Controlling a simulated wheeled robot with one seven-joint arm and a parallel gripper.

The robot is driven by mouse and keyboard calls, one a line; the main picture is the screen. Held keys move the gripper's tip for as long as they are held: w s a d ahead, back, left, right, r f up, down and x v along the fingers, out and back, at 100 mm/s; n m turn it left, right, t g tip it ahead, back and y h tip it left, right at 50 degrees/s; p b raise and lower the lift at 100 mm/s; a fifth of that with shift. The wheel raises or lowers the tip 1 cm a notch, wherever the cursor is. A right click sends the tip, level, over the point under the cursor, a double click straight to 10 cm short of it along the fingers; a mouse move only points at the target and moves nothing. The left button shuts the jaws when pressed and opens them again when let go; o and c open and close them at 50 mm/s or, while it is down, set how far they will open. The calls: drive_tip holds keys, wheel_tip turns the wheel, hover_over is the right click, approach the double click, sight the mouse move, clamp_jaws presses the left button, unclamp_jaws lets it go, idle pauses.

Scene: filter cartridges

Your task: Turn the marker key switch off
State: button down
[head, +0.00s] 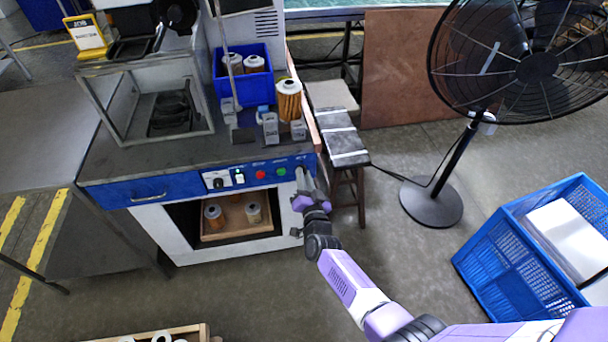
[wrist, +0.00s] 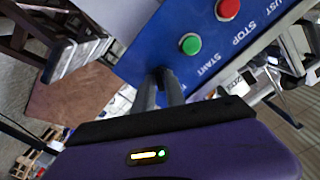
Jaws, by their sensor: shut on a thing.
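The blue control panel (head: 206,186) runs along the front of the machine. My gripper (head: 301,174) reaches its right end, to the right of the green button. In the wrist view my gripper's fingers (wrist: 164,88) are close together against the blue panel face, beside the START button. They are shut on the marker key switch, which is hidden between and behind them. I cannot see the key's angle.
The green START button (wrist: 190,44) and red STOP button (wrist: 228,9) sit close to the fingers. A cartridge (head: 289,100) stands on the machine top near a blue bin (head: 230,94). A stool (head: 342,140) and a fan (head: 432,200) stand to the right.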

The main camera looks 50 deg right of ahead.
drive_tip(key=shift+n+p, duration=0.85)
drive_tip(key=shift+n, duration=2.55)
drive_tip(key=c, duration=1.5)
unclamp_jaws()
drive_tip(key=shift+c, duration=0.2)
drive_tip(key=p+v, duration=0.2)
drive_tip(key=v, duration=0.5)
drive_tip(key=shift+s+a, duration=0.25)
drive_tip(key=shift+s, duration=0.1)
